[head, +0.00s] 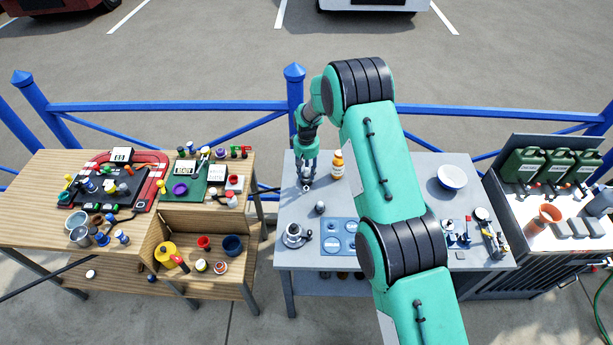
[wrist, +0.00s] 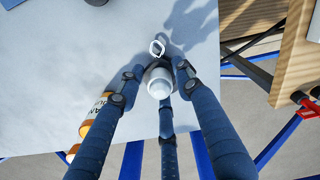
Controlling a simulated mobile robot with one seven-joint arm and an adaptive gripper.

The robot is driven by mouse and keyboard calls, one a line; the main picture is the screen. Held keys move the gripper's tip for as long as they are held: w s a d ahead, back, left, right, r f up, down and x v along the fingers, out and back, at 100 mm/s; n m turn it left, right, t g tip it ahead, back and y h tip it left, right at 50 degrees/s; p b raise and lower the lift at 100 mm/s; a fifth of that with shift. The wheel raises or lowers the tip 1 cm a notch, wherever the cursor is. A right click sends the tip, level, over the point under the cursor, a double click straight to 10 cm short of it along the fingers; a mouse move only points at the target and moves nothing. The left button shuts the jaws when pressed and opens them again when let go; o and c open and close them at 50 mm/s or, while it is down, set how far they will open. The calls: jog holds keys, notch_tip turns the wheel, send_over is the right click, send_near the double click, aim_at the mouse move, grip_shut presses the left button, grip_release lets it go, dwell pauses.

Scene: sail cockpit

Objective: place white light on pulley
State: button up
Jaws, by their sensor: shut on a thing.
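My gripper (head: 307,174) is low over the back left of the grey table (head: 420,165). In the wrist view my gripper (wrist: 159,76) has its blue fingers closed around a white, round-topped thing, which looks like the white light (wrist: 159,88). A small pale ring (wrist: 157,47) shows just beyond it on the table; it may be part of the pulley, but I cannot tell. Whether the light touches anything beneath it is hidden by the light and the fingers.
An orange bottle with a white cap (head: 337,165) stands close to the right of my gripper. A small grey-topped item (head: 320,207), a metal winch (head: 294,236) and a blue tray (head: 336,240) are nearer the front. A white-blue bowl (head: 452,177) is at right.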

aim_at(307, 176)
jog(key=shift+f, duration=1.4)
jog(key=shift+f, duration=0.1)
jog(key=o, duration=1.1)
jog(key=shift+r+p, duration=0.2)
jog(key=shift+p, duration=0.1)
notch_tip(307, 176, up, 11)
jog(key=shift+r+b, duration=0.1)
jog(key=shift+b, duration=0.7)
jog(key=shift+r, duration=0.35)
jog(key=shift+r, duration=0.1)
